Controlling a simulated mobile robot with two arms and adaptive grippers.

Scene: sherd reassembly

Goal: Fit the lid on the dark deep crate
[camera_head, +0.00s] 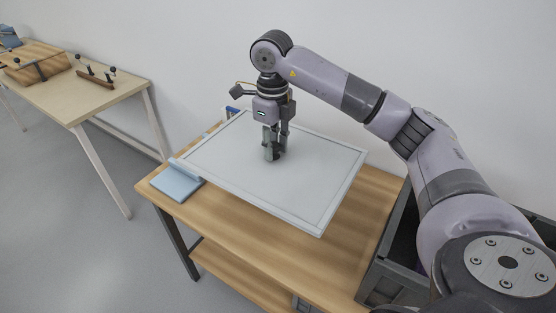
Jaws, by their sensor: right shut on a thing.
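The lid (225,160) is a wide, pale grey panel with a raised border, lying flat over the wooden table. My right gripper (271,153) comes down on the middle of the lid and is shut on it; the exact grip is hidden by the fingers. I cannot tell whether the lid rests on the table or hangs just above it. The dark deep crate (378,273) stands at the lower right, beside the table, with my right arm covering much of it. My left gripper is out of view.
The wooden table (325,263) has bare top at its front and right. A folded light blue cloth or pad (176,184) lies at its left corner, close to the lid's edge. Another table (100,97) with a wooden box and clamps stands at the far left. A wall is behind.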

